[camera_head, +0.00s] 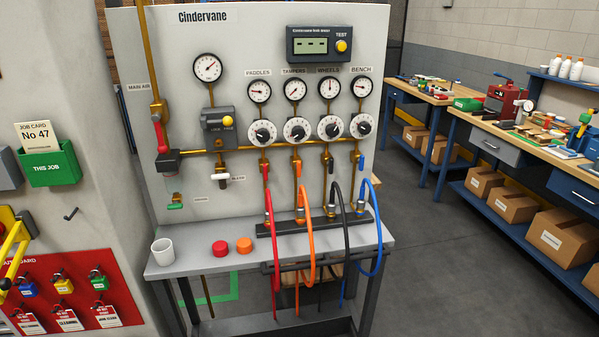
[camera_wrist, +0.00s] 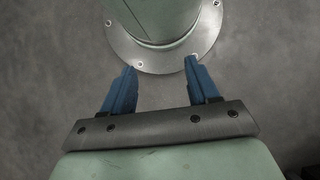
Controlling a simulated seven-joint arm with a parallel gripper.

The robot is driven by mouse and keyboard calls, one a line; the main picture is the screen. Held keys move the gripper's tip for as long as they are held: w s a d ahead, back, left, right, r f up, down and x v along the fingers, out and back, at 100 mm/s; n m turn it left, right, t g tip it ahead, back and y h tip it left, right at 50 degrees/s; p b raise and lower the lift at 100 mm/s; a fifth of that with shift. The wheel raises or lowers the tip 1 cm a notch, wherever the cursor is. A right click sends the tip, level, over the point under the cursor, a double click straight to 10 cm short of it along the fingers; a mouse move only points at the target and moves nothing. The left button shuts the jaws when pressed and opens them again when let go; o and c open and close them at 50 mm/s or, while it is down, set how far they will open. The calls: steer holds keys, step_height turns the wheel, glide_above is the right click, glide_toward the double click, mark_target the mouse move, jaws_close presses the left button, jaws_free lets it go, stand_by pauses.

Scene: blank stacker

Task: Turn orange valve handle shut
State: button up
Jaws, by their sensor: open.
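The orange valve handle (camera_head: 298,170) is small and sits on the second brass drop pipe from the left, under the TAMPERS gauge. It appears to stand upright, in line with its pipe. An orange hose (camera_head: 309,225) hangs from the fitting below it. My gripper (camera_wrist: 158,82) shows only in the wrist view. Its two blue fingers are apart with nothing between them. Beyond the fingers are a round grey-green post with a bolted metal flange and a bare grey floor. The valve panel does not show in the wrist view.
Similar drop valves with red, black and blue hoses flank the orange one. Dials (camera_head: 297,130) sit above it. The bench shelf (camera_head: 205,262) below holds a white cup (camera_head: 162,251), a red cap (camera_head: 220,247) and an orange cap (camera_head: 244,245). Workbenches stand at the right.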

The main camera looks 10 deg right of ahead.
steer(key=w+r+t, duration=0.1)
steer(key=w+r, duration=0.2)
steer(key=w, duration=0.3)
steer(key=w+r+t, duration=0.1)
steer(key=w+r, duration=0.3)
steer(key=w, duration=0.2)
steer(key=w+r+t, duration=0.2)
steer(key=w+r, duration=0.1)
steer(key=w, duration=0.3)
steer(key=shift+w+d+r, duration=0.3)
steer(key=shift+d, duration=0.1)
steer(key=c, duration=0.3)
steer(key=t, duration=2.1)
glide_toward(299, 169)
steer(key=w, duration=0.9)
steer(key=shift+w+r, duration=0.15)
steer(key=shift+w, duration=0.05)
jaws_close()
